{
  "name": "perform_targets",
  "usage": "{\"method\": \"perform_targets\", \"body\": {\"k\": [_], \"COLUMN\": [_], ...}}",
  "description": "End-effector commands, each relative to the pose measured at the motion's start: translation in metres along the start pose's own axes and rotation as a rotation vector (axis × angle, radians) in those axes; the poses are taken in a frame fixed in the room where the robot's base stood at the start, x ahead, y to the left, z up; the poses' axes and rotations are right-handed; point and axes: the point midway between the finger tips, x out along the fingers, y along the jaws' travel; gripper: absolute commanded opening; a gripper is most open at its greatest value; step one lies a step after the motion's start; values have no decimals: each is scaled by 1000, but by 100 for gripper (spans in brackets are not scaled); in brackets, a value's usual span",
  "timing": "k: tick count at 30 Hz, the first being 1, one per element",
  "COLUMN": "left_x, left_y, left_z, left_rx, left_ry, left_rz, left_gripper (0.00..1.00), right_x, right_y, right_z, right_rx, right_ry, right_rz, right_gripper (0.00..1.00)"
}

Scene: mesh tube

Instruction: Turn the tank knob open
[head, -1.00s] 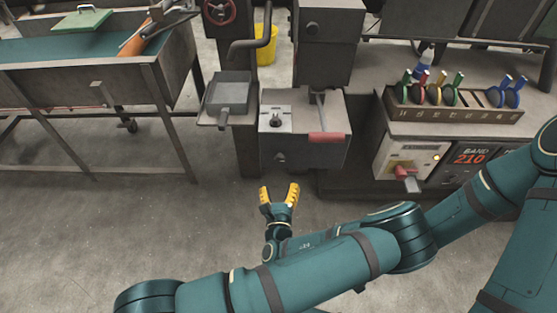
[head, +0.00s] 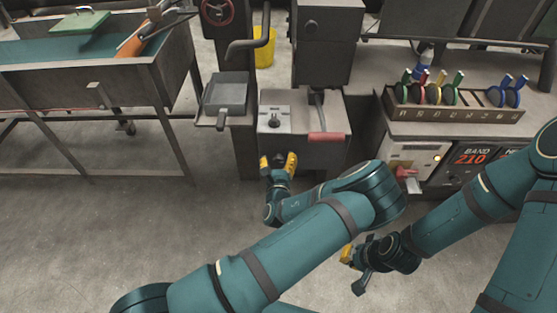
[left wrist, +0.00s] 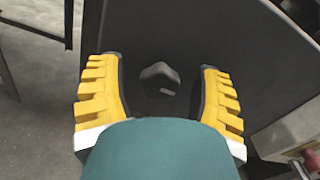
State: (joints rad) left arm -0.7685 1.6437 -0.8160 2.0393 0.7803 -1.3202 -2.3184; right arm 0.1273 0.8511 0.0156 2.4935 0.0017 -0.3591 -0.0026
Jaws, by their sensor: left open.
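The tank (head: 320,154) is a dark grey metal box below the machine. A dark knob (left wrist: 159,79) on its front face shows between the yellow fingers of my left gripper (left wrist: 160,85) in the left wrist view. My left gripper (head: 278,160) is open in front of the tank's front face, with one finger on each side of the knob. I cannot tell whether the fingers touch it. In the head view the gripper hides the knob.
A black knob (head: 274,121) sits on a light plate on the tank's top. A red-handled lever (head: 326,137) is at the tank's right. A grey tray (head: 226,94) stands at the left. A control panel with a red switch (head: 404,172) is at the right.

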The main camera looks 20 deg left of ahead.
Motion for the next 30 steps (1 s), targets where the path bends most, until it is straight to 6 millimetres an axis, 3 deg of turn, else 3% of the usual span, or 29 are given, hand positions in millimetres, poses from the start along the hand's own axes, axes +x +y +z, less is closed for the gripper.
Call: {"method": "perform_targets", "body": {"k": [2, 6, 7, 8, 30], "left_x": [0, 0, 0, 0, 0], "left_y": [0, 0, 0, 0, 0], "left_z": [0, 0, 0, 0, 1], "left_rx": [0, 0, 0, 0, -81], "left_ry": [0, 0, 0, 0, -4], "left_rz": [0, 0, 0, 0, 0], "left_gripper": [63, 14, 4, 0, 0], "right_x": [0, 0, 0, 0, 0], "right_y": [0, 0, 0, 0, 0], "right_z": [0, 0, 0, 0, 0], "right_rx": [0, 0, 0, 0, 0], "right_ry": [0, 0, 0, 0, 0], "right_rz": [0, 0, 0, 0, 0], "right_gripper": [0, 0, 0, 0, 0]}}
